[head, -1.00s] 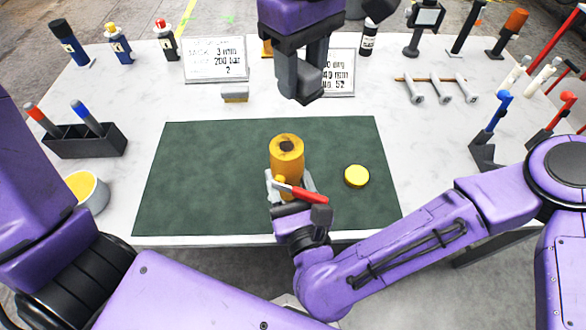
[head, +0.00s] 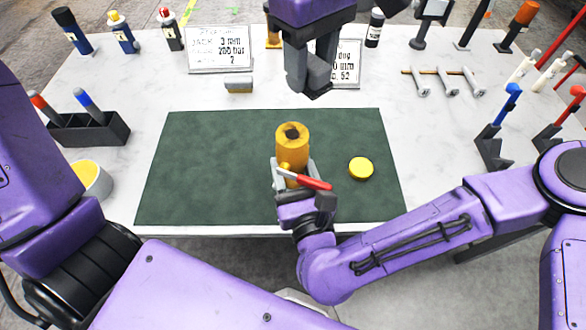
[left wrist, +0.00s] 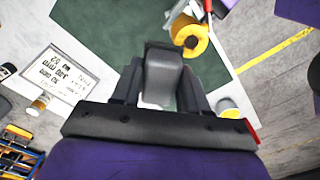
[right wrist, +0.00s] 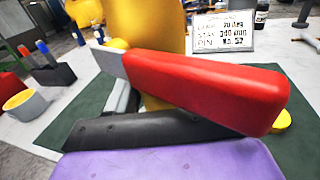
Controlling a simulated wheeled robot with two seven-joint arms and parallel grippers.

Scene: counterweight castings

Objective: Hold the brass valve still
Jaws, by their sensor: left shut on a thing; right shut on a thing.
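The brass valve (head: 292,143) stands upright on the green mat, between light grey block-like parts at its base. Its lever with a red handle (head: 304,179) points to the right. My right gripper (head: 305,197) is at the near side of the valve's base, shut on the valve; the red handle hides its fingertips in the right wrist view, where the brass body (right wrist: 155,30) fills the upper middle. My left gripper (head: 312,80) hangs above and beyond the valve, apart from it. It is shut on a grey block (left wrist: 163,75).
The green mat (head: 200,170) is mostly bare, with a yellow disc (head: 361,168) right of the valve. A pen holder (head: 90,130) and a yellow-filled cup (head: 95,180) are at left.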

